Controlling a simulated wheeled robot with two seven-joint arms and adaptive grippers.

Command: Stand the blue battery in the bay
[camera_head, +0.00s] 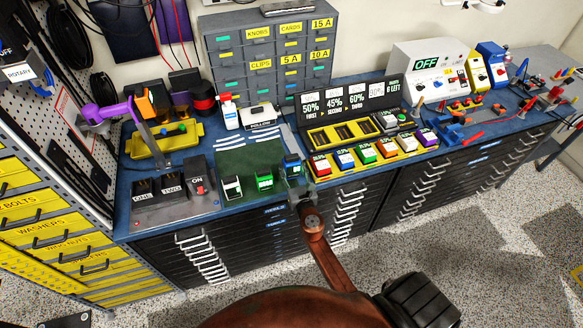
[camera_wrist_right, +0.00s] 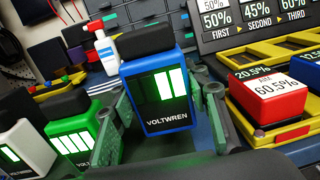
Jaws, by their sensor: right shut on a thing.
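A blue battery (camera_head: 291,166) with a black top and a lit green gauge stands upright between the fingers of my right gripper (camera_head: 297,183). In the right wrist view the blue battery (camera_wrist_right: 157,98) shows its VOLTWREN face, with the green fingers on both sides of it. The gripper is shut on it, at the right edge of the green mat (camera_head: 258,154). Its underside is hidden. The yellow bay tray (camera_head: 313,139) with dark empty slots lies to the right, under a sign reading 50%, 45%, 60%. My left gripper is not in view.
A white battery (camera_head: 231,187) and a green battery (camera_head: 264,181) stand left of the gripper. A row of coloured batteries, including a red one (camera_head: 320,165) and another blue one (camera_head: 344,159), lines the front right. Grey drawers (camera_head: 225,60) stand behind.

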